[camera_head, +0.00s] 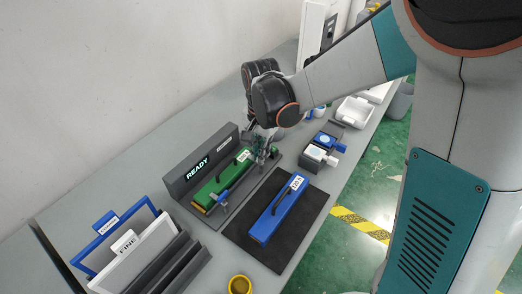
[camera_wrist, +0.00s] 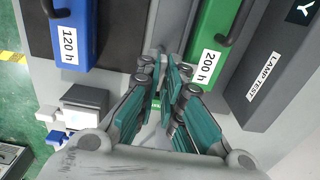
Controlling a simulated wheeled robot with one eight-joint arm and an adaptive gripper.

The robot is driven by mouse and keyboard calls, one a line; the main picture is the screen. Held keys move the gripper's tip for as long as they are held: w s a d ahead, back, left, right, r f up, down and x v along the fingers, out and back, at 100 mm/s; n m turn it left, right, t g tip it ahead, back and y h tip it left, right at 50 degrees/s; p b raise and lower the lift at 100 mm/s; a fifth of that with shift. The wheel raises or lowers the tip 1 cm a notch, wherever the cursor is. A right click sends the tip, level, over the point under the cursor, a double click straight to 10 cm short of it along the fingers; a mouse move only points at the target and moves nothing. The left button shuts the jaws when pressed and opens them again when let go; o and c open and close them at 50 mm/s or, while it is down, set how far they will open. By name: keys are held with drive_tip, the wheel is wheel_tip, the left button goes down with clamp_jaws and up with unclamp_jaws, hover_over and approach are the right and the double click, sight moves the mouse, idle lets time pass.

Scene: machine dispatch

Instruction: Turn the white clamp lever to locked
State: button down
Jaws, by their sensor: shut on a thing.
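A green module labelled 200 h (camera_head: 222,180) sits in the grey dock (camera_head: 183,184), whose display reads READY. A blue lever (camera_head: 222,199) stands at the module's near end. My gripper (camera_head: 262,151) is down at the far end of the green module. In the wrist view its teal fingers (camera_wrist: 170,75) are close together beside the 200 h label of the green module (camera_wrist: 210,50). They are shut on a thin pale piece that seems to be the white clamp lever. The fingers hide most of it, so its angle cannot be told.
A blue module labelled 120 h (camera_head: 277,210) lies on a dark mat (camera_head: 300,235) to the right. A small fixture with blue and white parts (camera_head: 321,152) stands behind it. White and blue framed panels (camera_head: 125,245) and a yellow round part (camera_head: 239,284) are at the front.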

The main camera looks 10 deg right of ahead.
drive_tip(key=c, duration=1.7)
unclamp_jaws()
drive_tip(key=shift+r, duration=0.1)
wheel_tip(320, 180, up, 12)
drive_tip(key=shift+f, duration=0.1)
drive_tip(key=s+d+n+t, duration=0.2)
drive_tip(key=s+d+n, duration=0.1)
drive_tip(key=s, duration=0.2)
drive_tip(key=s+d+n+t+b, duration=0.1)
drive_tip(key=s+d+n+t, duration=0.1)
drive_tip(key=s, duration=0.4)
drive_tip(key=s+d+n+t, duration=0.3)
drive_tip(key=s+d+n, duration=0.1)
drive_tip(key=s+d, duration=0.1)
drive_tip(key=shift+s+d+r, duration=0.2)
drive_tip(key=shift+s+d, duration=0.1)
drive_tip(key=shift+d, duration=0.2)
